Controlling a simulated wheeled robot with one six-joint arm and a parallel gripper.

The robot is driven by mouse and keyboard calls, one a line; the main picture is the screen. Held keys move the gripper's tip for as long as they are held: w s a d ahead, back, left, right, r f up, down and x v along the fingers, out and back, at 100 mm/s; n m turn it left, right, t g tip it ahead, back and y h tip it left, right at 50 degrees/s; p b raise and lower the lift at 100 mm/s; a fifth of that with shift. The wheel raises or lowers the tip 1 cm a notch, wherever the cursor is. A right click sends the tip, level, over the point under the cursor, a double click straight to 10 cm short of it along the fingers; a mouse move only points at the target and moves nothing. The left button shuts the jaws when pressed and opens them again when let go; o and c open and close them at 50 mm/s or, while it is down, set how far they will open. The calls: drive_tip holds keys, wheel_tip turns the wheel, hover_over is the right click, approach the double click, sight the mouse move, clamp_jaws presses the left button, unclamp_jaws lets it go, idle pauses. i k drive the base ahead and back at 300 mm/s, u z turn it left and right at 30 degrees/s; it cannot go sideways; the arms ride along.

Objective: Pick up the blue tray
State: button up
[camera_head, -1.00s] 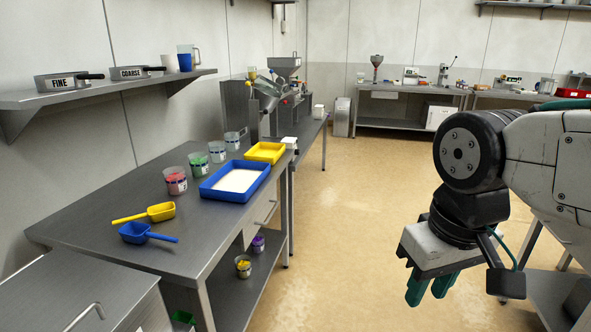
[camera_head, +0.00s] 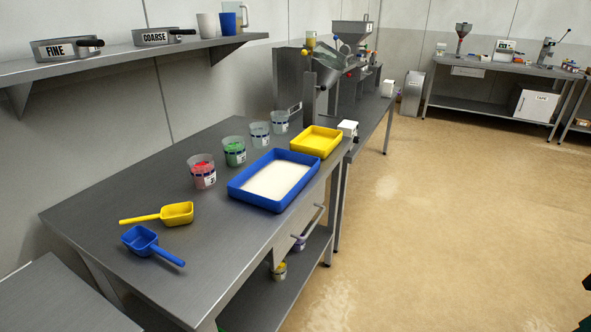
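The blue tray (camera_head: 235,188) lies flat on the steel table, near its right edge. It is a shallow rectangular tray with a pale whitish layer inside. My gripper is not in the picture; only dark and green bits at the lower right edge of the head view show, and I cannot make out fingers there. Nothing is seen touching the tray.
A yellow tray (camera_head: 316,141) sits just behind the blue tray. Several clear cups, one with red contents (camera_head: 202,172), stand to its left. A yellow scoop (camera_head: 176,213) and a blue scoop (camera_head: 140,240) lie in front. The floor (camera_head: 430,220) at right is clear.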

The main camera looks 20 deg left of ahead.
sight(271, 183)
drive_tip(key=u, duration=0.15)
drive_tip(key=i, duration=0.85)
drive_tip(key=u, duration=0.65)
drive_tip(key=i, duration=0.45)
drive_tip(key=u, duration=0.3)
